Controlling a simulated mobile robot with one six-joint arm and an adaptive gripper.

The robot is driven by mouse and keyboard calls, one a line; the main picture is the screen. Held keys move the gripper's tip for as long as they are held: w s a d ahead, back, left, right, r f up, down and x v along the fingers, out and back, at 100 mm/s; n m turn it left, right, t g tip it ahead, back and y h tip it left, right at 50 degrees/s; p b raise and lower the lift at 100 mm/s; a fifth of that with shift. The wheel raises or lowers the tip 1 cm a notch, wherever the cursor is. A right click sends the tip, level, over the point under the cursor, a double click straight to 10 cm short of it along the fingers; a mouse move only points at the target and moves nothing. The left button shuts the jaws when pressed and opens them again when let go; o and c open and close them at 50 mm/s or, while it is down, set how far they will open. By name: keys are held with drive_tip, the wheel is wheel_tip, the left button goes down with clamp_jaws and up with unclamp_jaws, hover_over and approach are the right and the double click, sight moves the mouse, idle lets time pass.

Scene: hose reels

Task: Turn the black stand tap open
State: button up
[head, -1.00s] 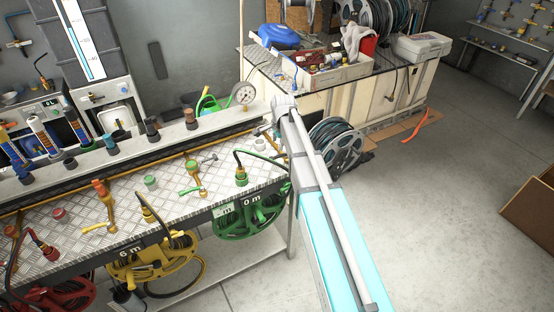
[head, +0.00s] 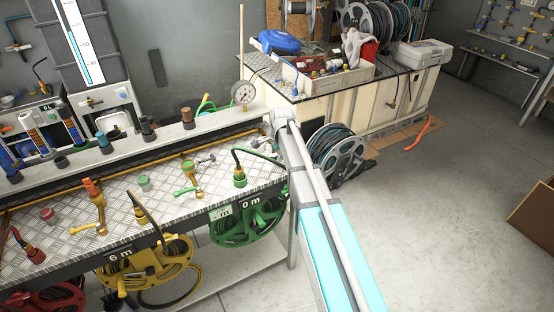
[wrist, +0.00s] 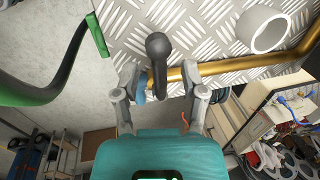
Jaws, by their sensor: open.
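A dark tap handle with a round knob (wrist: 157,46) shows in the wrist view; I take it to be the black stand tap. It stands above the bench plate, its stem running down between the two fingers of my gripper (wrist: 162,78). The fingers are spread apart with a gap at each side of the stem, and are not closed on it. A small blue part (wrist: 140,90) shows beside the left finger. In the head view my arm covers the gripper's fingers and the dark handle, at the right end of the bench.
A brass pipe (wrist: 235,65) runs right of the handle, with a white ring (wrist: 264,28) above it. In the head view, other taps stand along the bench (head: 150,205), with a green reel (head: 238,228) below.

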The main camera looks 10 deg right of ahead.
drive_tip(key=shift+f, duration=0.3)
clamp_jaws()
idle(0.3)
drive_tip(key=shift+w, duration=0.1)
